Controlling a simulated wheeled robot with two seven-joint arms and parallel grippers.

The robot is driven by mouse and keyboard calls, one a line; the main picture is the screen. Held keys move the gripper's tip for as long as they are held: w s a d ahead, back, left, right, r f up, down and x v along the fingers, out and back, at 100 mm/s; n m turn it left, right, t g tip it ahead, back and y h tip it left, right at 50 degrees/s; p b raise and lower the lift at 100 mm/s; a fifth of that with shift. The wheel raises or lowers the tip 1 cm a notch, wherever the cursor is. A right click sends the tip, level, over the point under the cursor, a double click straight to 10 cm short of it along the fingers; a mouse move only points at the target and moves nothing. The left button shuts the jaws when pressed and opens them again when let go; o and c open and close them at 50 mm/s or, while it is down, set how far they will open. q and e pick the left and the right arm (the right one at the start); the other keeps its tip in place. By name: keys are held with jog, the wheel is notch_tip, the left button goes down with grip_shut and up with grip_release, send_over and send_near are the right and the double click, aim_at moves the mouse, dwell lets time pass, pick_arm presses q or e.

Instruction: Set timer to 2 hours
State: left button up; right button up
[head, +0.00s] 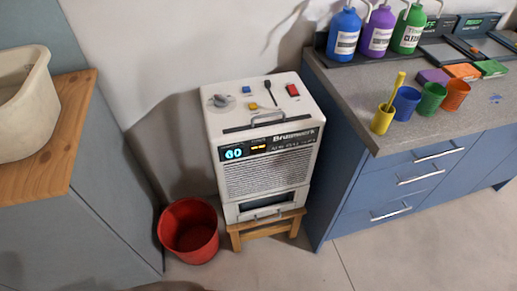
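A white appliance (265,175) with a front grille stands on a small wooden stool in the middle of the head view. Its top carries a grey round knob (218,101), a blue button (246,90), a yellow button (252,105), a black lever (269,92) and a red switch (293,90). Labels by the controls are not legible. Neither of my grippers is in view.
A red bucket (188,231) stands on the floor left of the wooden stool (267,227). A blue cabinet with a grey counter (345,95) is close on the right, holding bottles, cups and sponges. A wooden-topped cabinet (62,130) with a beige basin is left. Floor in front is clear.

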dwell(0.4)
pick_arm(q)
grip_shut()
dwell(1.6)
